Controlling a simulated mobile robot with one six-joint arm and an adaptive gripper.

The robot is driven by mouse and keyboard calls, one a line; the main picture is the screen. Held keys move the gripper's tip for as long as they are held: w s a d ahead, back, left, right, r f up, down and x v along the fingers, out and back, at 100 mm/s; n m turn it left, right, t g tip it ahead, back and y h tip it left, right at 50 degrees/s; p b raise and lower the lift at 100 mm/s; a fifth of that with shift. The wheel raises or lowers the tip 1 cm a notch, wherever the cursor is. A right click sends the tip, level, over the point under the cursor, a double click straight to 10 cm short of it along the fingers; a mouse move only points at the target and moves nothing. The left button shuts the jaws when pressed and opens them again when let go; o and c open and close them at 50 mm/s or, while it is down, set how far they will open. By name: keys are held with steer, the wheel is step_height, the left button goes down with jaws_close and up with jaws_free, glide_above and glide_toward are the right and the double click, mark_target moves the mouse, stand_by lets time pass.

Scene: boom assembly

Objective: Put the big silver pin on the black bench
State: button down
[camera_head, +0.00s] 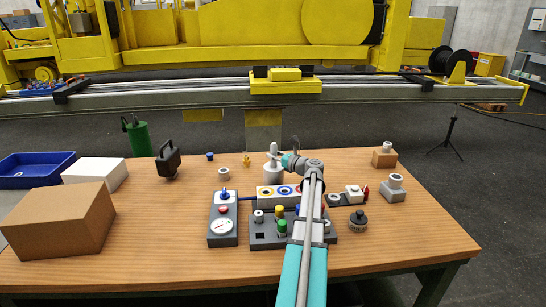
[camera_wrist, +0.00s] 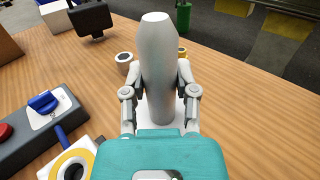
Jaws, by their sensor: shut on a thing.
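The big silver pin (camera_wrist: 158,50) is a tall, pale grey, upright body with a rounded top. It also shows in the head view (camera_head: 273,151), behind the middle of the table. My gripper (camera_wrist: 162,82) is shut on the pin, one finger on each side; in the head view my gripper (camera_head: 284,159) reaches it from the right. A pale round base (camera_head: 273,174) is directly below the pin. I cannot tell whether the pin still touches it. A dark block with several small coloured pins (camera_head: 262,240) is nearer; I cannot tell whether it is the black bench.
A dark gauge panel (camera_head: 222,240) stands left of the dark block. A cardboard box (camera_head: 60,222), white box (camera_head: 95,172) and blue tray (camera_head: 38,165) fill the table's left. Small parts, including a grey ring (camera_head: 223,172), surround the pin. The front right tabletop (camera_head: 420,235) is clear.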

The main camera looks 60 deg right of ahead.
stand_by(0.3)
steer(key=c, duration=0.8)
jaws_free()
steer(key=shift+f, duration=0.1)
steer(key=shift+c, duration=0.2)
steer(key=o, duration=0.4)
steer(key=shift+o, duration=0.2)
steer(key=shift+r, duration=0.2)
steer(key=s, duration=0.8)
steer(key=s+a, duration=0.1)
steer(key=s, duration=0.3)
steer(key=shift+a, duration=0.1)
